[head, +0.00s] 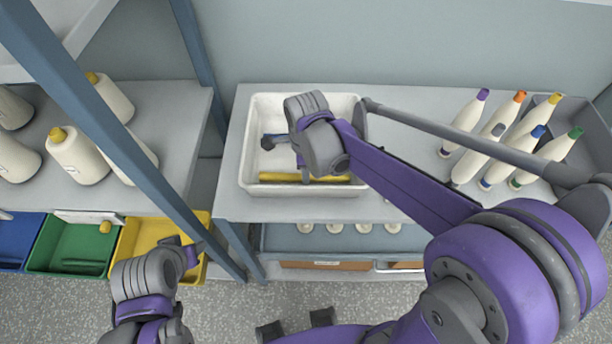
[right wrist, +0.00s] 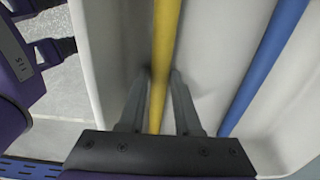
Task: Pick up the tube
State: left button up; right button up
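A yellow tube (head: 334,179) lies along the front side of a white tray (head: 247,150). In the right wrist view the yellow tube (right wrist: 163,60) runs between the two fingers of my right gripper (right wrist: 160,75). The fingers are apart, one on each side of the tube, with a small gap showing. In the head view my right gripper (head: 304,168) reaches down into the tray, partly hidden by its own wrist. A blue tube (right wrist: 268,60) lies beside the yellow one, right of the fingers. My left gripper (head: 188,256) hangs low over the yellow bin, away from the tray; its opening is unclear.
A blue-grey post (head: 95,110) crosses in front. Green (head: 68,247) and yellow (head: 150,232) bins sit below.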

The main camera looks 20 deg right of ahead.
grip_shut()
jog(key=shift+r, duration=0.1)
